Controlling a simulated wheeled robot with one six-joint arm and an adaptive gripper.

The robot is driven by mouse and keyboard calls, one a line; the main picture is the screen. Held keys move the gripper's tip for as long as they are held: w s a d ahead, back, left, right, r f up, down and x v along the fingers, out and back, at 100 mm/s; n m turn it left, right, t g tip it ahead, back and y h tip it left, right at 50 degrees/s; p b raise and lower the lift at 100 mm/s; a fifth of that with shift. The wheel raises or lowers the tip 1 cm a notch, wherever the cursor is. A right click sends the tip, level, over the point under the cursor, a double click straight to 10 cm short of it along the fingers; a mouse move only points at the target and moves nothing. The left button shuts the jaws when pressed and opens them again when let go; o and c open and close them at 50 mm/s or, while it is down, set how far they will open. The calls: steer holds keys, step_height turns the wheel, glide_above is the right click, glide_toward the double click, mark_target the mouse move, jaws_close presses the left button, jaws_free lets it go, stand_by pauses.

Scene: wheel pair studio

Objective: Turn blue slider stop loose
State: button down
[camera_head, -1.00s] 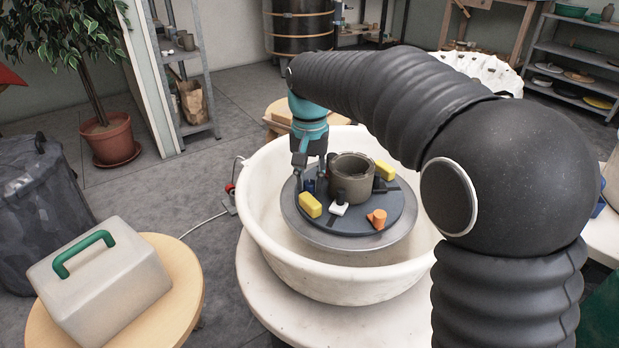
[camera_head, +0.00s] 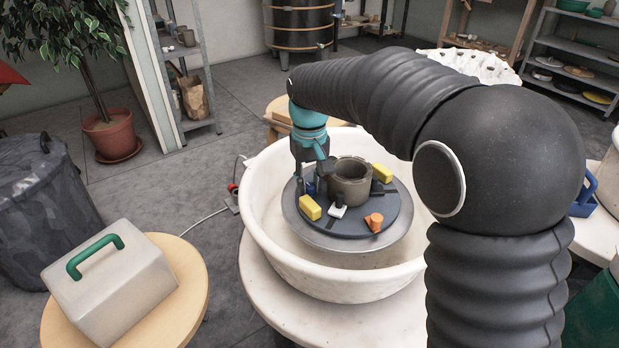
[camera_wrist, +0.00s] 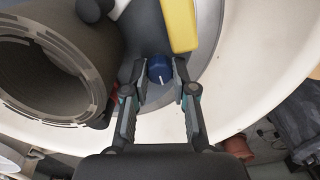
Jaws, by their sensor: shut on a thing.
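The blue slider stop (camera_wrist: 160,70) is a small round knob with a white mark on its top. It sits on the dark disc (camera_head: 375,218) on the potter's wheel, and in the head view it is mostly hidden by my gripper. My gripper (camera_wrist: 161,88) points down at the wheel's left side, its two fingers on either side of the knob and shut on it. It also shows in the head view (camera_head: 311,182). A grey-brown clay pot (camera_wrist: 50,75) stands beside the gripper on the disc, close to the fingers.
Yellow blocks (camera_head: 310,207), a white stop (camera_head: 338,207) and an orange stop (camera_head: 374,222) sit around the pot (camera_head: 350,182). The white basin (camera_head: 262,240) surrounds the wheel with a raised rim. A green-handled block (camera_head: 110,275) stands on a stool at left.

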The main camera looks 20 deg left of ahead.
mark_target(309, 185)
stand_by(0.3)
steer(key=c, duration=1.2)
jaws_free()
steer(key=shift+r, duration=0.1)
step_height(309, 185, up, 12)
steer(key=shift+a, duration=0.1)
